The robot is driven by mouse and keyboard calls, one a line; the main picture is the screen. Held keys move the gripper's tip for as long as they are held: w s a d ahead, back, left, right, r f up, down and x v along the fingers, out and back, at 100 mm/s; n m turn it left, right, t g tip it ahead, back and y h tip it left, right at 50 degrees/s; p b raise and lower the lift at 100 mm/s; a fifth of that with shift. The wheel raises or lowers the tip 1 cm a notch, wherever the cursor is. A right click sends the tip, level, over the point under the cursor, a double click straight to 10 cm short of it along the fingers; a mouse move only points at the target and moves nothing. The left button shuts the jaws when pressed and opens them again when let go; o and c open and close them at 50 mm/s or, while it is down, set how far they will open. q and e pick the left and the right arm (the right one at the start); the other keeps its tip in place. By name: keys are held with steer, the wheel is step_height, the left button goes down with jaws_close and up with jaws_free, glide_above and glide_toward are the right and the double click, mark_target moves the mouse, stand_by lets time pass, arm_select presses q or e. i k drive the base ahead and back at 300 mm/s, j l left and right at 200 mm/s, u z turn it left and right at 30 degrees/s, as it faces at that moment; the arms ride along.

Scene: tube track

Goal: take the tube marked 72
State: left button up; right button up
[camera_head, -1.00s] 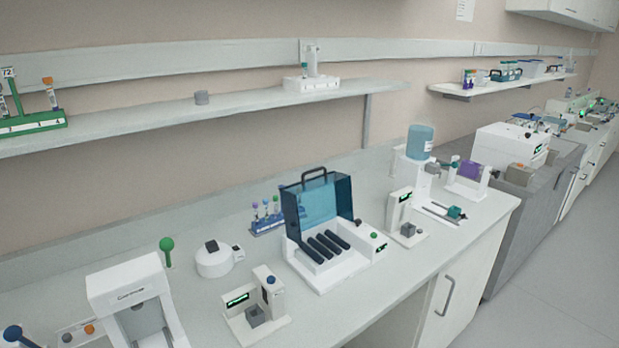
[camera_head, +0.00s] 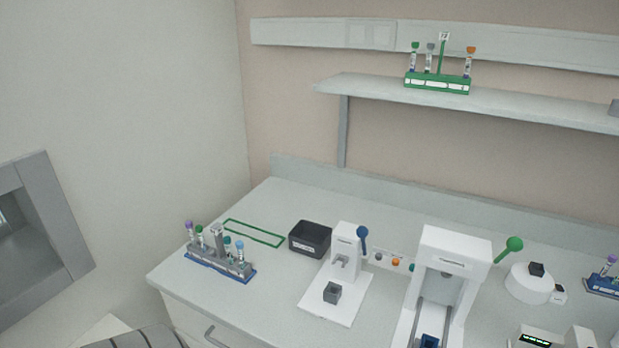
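A green rack (camera_head: 437,83) stands on the wall shelf, with a small sign (camera_head: 443,37) on a green post that seems to read 72. In it stand a green-capped tube (camera_head: 413,57), a grey-capped tube (camera_head: 429,58) and an orange-capped tube (camera_head: 470,62), all upright. The tube labels are too small to read. A blue rack (camera_head: 221,267) on the bench at left holds several tubes with purple, green, grey and blue caps. Neither of my grippers shows in the view.
The wall shelf (camera_head: 540,106) is otherwise mostly bare. On the bench stand a black bin (camera_head: 310,239), a white press-like device with a blue knob (camera_head: 347,245), a taller white device (camera_head: 455,255) and a round white device (camera_head: 528,284). A green outline (camera_head: 253,233) marks an empty bench area.

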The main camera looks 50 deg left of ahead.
mark_target(200, 236)
steer(key=j+u, duration=0.15)
steer(key=u, duration=2.1)
